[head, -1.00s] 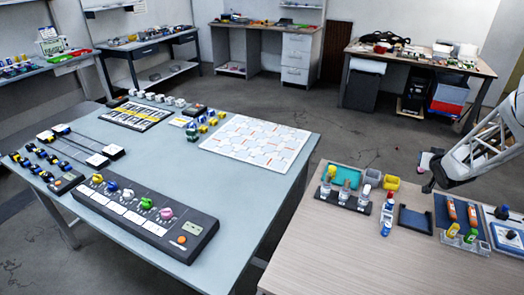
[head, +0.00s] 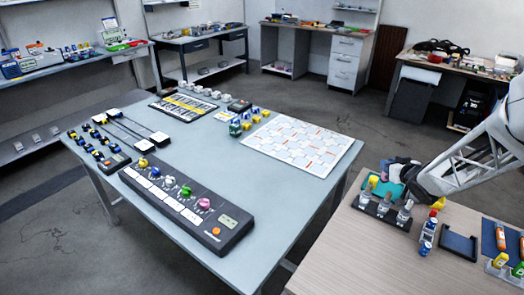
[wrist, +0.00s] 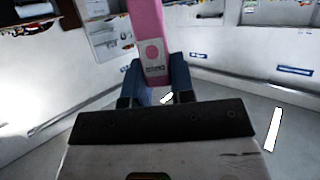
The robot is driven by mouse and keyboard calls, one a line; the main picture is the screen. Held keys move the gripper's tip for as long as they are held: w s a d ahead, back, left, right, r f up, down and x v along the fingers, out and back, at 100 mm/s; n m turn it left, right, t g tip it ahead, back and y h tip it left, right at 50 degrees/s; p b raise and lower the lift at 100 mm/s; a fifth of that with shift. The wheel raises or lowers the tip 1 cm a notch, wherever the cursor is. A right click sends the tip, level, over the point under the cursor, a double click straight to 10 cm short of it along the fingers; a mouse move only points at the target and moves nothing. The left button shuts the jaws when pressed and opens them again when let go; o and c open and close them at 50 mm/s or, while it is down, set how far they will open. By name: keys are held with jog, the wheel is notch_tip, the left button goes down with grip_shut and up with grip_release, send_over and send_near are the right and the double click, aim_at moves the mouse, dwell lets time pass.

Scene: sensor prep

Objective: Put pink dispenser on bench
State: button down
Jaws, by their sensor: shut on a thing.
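In the wrist view, my gripper (wrist: 154,80) is shut on the pink dispenser (wrist: 149,25), a tall pink block with a pale label near the jaws. Its far end runs out of the top of the picture. In the head view, my gripper (head: 402,168) is at the back edge of the wooden table (head: 370,255), mostly hidden by my wrist, and the held dispenser cannot be made out clearly. A blue-grey bench (head: 190,150) stands left of that table. A black panel (head: 180,205) with coloured knobs lies along its front.
A white patterned board (head: 300,145) covers the bench's right part. Small blocks and a yellow-black mat (head: 185,108) lie at its back. The bench middle is bare. A black rack (head: 385,210) with bottles and a blue-white bottle (head: 428,232) stand near my gripper.

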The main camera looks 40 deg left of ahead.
jog(key=s+a+n+g+y, duration=0.2)
jog(key=s+a+n+g, duration=0.25)
jog(key=s+a, duration=0.75)
jog(key=s+a+n+g+y, duration=0.1)
jog(key=s+a+n+g, duration=0.3)
jog(key=s+a, duration=0.85)
notch_tip(320, 180, down, 6)
jog(key=s+d, duration=0.2)
jog(key=shift+d+r+m, duration=0.15)
jog(key=shift+r+m, duration=0.1)
jog(key=shift+m, duration=0.1)
jog(key=shift+w+g, duration=0.1)
jog(key=shift+g, duration=0.15)
jog(key=w+a+f, duration=0.1)
jog(key=w+a, duration=1)
jog(key=shift+w+f, duration=0.25)
jog(key=shift+f, duration=1.75)
